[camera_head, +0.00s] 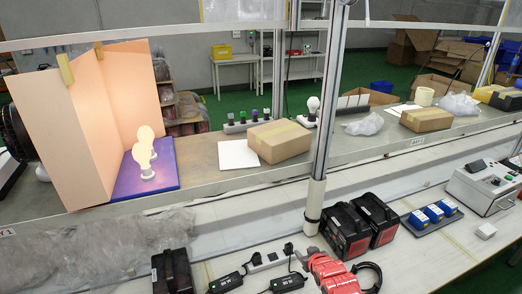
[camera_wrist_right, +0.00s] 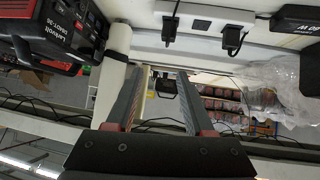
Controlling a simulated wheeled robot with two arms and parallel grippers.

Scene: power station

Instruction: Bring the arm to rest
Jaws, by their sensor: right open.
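My right gripper (camera_head: 304,256) shows at the bottom centre of the head view, above the front bench, near the white power strip and the black-and-red power stations. Its two grey fingers also show in the right wrist view (camera_wrist_right: 157,75), apart with nothing between them. It holds nothing. Part of the right arm is cut off by the bottom edge of the head view. My left arm and gripper do not show in either view.
Two power stations (camera_head: 345,230) stand right of the gripper. The power strip (camera_head: 265,262) and black adapters (camera_head: 287,282) lie left of it. A white post (camera_head: 315,200) rises behind. Blue blocks (camera_head: 433,213) and a grey device (camera_head: 485,187) stand at right.

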